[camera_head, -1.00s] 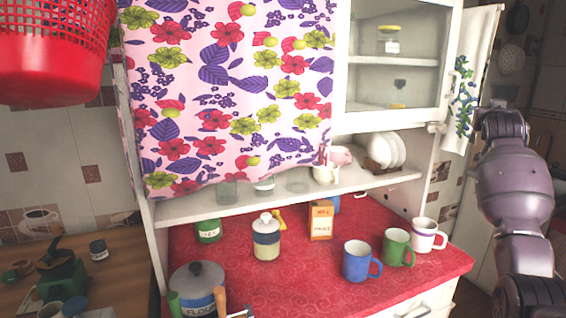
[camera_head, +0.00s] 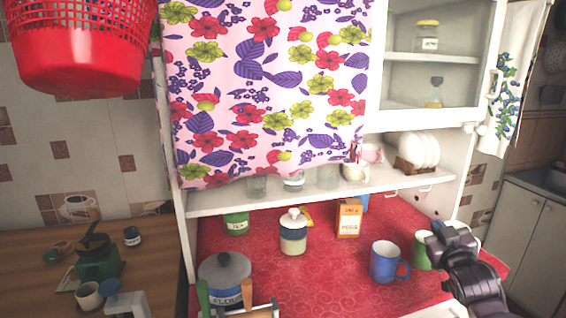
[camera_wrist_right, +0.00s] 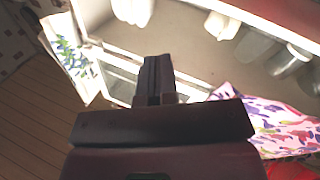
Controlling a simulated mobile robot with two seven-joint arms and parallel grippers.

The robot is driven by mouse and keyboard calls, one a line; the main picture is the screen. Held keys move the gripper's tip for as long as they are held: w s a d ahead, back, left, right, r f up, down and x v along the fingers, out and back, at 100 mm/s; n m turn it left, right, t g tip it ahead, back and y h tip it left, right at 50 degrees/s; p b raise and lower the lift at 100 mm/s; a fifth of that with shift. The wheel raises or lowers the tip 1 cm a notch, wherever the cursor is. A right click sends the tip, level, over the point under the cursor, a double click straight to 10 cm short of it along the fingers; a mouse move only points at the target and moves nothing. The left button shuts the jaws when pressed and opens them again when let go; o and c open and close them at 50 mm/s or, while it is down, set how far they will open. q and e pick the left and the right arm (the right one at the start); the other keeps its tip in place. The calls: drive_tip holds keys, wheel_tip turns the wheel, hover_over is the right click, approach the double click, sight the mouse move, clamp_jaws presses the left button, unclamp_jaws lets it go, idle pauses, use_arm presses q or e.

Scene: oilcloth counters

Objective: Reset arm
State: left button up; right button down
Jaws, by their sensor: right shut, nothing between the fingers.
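My right gripper (camera_head: 440,240) is over the right part of the red counter, in front of the mugs there. In the right wrist view its dark fingers (camera_wrist_right: 157,80) are together with nothing between them. A blue mug (camera_head: 386,262) stands just left of the gripper. A green mug (camera_head: 421,251) is partly hidden by the gripper, and the white mug seen earlier beside it is mostly covered. My left gripper is not in view.
The red counter (camera_head: 330,285) also holds a flour pot (camera_head: 224,278), a striped jar (camera_head: 293,235), a green tea tin (camera_head: 236,223) and an orange box (camera_head: 349,218). A shelf (camera_head: 300,193) and a floral curtain (camera_head: 270,90) are above. A red basket (camera_head: 80,50) hangs upper left.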

drive_tip(key=s+a+f+m+g, duration=0.1)
drive_tip(key=s+a+f+g, duration=0.2)
drive_tip(key=s+f, duration=1.2)
drive_tip(key=s+a+f+m+g+y, duration=0.1)
drive_tip(key=s+a+f+g, duration=0.3)
drive_tip(key=s+f, duration=1.1)
drive_tip(key=s+a, duration=0.2)
drive_tip(key=s, duration=0.1)
drive_tip(key=shift+s+f, duration=0.2)
drive_tip(key=shift+f, duration=0.1)
